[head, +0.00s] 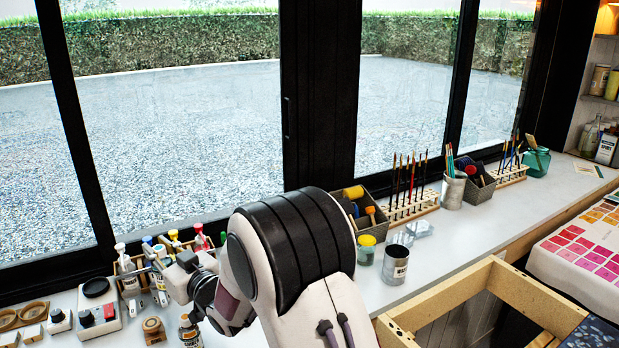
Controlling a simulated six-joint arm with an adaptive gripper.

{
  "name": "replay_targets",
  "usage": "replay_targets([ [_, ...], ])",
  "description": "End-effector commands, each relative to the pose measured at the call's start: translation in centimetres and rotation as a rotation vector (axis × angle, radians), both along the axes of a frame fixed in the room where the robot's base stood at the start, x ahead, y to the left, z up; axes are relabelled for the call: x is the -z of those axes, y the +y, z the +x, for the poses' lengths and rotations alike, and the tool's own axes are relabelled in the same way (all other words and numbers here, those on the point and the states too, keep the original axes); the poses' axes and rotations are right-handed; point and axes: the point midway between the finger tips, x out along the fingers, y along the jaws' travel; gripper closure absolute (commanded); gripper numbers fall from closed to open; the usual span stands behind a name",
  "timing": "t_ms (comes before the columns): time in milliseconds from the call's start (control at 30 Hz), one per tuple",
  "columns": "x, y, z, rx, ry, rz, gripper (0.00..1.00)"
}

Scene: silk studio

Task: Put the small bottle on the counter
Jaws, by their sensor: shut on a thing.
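My gripper (158,268) is at the left, beside a wooden rack (184,246) of small bottles with coloured caps. It is shut on a small bottle (160,283), seen among the fingers and partly hidden by them. I cannot clearly tell its base from the counter behind it. The pale counter (455,245) runs along the window. A white-capped bottle (129,277) stands at the rack's left end. A brown labelled bottle (189,332) is below my gripper, partly hidden by my arm.
At left are a box with black and red knobs (99,312) and round wooden pieces (33,313). Right of my arm stand a tin can (395,264), a yellow-lidded jar (366,249), a grey caddy (374,226) and a brush rack (410,208). The counter is clear right of the can.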

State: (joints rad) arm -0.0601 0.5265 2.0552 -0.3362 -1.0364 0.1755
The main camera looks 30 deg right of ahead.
Motion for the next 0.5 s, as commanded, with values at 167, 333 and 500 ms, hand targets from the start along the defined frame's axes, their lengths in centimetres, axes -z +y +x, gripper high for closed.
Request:
replay_targets([
  [167,-0.1,-6.1,0.4,0.086,-0.001,0.0,1.0],
  [333,-0.1,-11.6,0.3,0.165,-0.001,-0.001,1.0],
  [500,0.0,-17.1,-0.3,0.242,0.0,0.0,1.0],
])
